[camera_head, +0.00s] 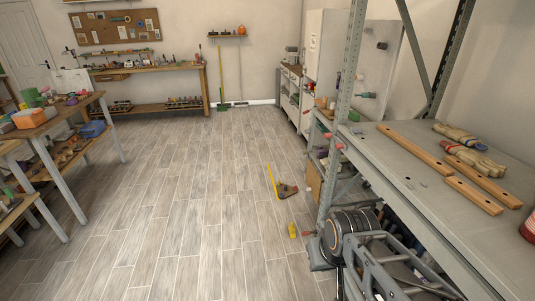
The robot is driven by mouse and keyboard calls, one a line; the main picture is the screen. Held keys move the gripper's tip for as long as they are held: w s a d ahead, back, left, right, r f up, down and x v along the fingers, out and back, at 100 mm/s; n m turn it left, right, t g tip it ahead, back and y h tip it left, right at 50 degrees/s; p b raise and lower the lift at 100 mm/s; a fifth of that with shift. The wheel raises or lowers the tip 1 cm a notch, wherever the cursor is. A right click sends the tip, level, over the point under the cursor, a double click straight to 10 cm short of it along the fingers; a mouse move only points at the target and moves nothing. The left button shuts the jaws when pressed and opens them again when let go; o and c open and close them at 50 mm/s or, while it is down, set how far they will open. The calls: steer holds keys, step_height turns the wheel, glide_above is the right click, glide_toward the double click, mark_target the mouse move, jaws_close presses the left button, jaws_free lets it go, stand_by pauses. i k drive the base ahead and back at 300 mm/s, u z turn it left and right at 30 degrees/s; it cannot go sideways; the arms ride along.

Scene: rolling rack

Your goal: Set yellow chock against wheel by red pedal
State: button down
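A small yellow block (292,231), which looks like the yellow chock, lies on the wood-plank floor left of the foot of the metal rack (345,75). A small red piece (308,233), possibly the red pedal, sticks out low by the rack's near post, a little right of the chock with a gap between them. The wheel beside it cannot be made out clearly. Dark and grey machinery at the bottom right, probably my arm, covers part of the rack's lower area. My gripper's fingers are not seen.
A brown and black object (287,190) lies on the floor beside a thin yellow strip (272,177), beyond the chock. The rack's top shelf holds wooden bars (414,149) and gloves (455,134). A cluttered workbench (48,128) stands left. The middle floor is clear.

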mark_target(292, 228)
steer(key=i, duration=2.45)
steer(key=u, duration=1.35)
